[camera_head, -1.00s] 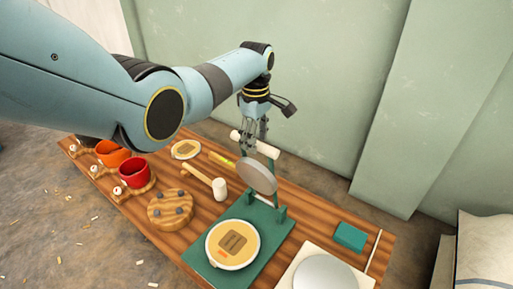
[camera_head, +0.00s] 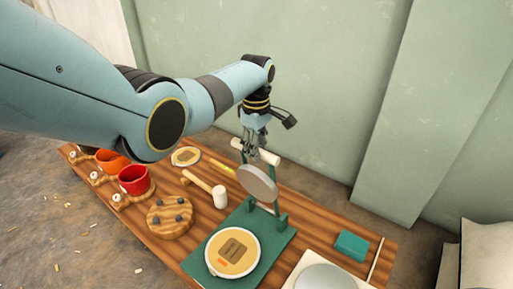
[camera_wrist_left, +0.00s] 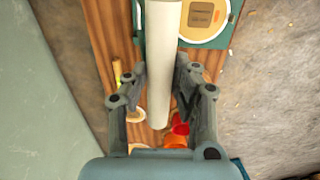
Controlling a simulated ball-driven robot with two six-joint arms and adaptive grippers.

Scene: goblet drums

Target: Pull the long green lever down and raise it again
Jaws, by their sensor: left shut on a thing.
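The green lever (camera_head: 279,190) stands raised on a green base plate (camera_head: 274,244). A pale grey disc (camera_head: 258,183) hangs in front of it. A cream cross handle (camera_head: 268,157) is at the lever's top. My left gripper (camera_head: 250,150) is shut on this handle from above. In the left wrist view the cream handle (camera_wrist_left: 161,70) runs between the fingers of my left gripper (camera_wrist_left: 158,90). The fingers partly hide the handle in the head view. A round tan drum head (camera_head: 232,253) lies on the base plate. My right gripper is not in view.
On the wooden table are a mallet (camera_head: 219,196), a round wooden block with dark pegs (camera_head: 170,217), red (camera_head: 134,180) and orange (camera_head: 112,161) cups, and a teal block (camera_head: 352,245). A pale plate with a grey disc (camera_head: 325,278) is at front. A wall stands behind.

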